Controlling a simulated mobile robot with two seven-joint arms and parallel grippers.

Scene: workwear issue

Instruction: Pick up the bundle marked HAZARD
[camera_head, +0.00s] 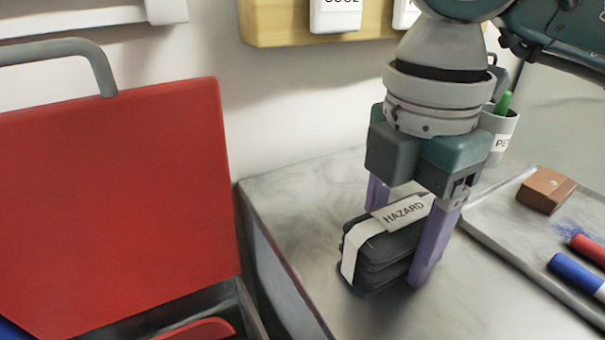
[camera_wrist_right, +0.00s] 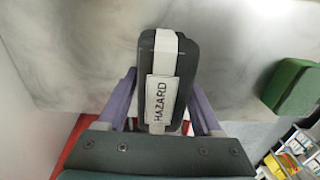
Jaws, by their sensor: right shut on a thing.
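The bundle marked HAZARD (camera_head: 385,252) is a dark grey folded stack with a white band and a white label. It is on the grey marbled table (camera_head: 290,190), near its left edge; whether it touches the tabletop is hard to tell. My right gripper (camera_head: 398,240) comes down from above, with one purple finger on each side of the bundle, shut on it. In the right wrist view the bundle (camera_wrist_right: 186,65) lies between the two fingers, its label reading HAZARD. My left gripper is not in view.
A tray (camera_head: 490,222) at the right holds a brown block (camera_head: 546,190), a blue marker (camera_head: 576,272) and a red marker (camera_head: 590,250). A labelled cup (camera_head: 499,130) stands behind the gripper. A red panel (camera_head: 110,200) rises at the left. A green object (camera_wrist_right: 290,88) shows in the wrist view.

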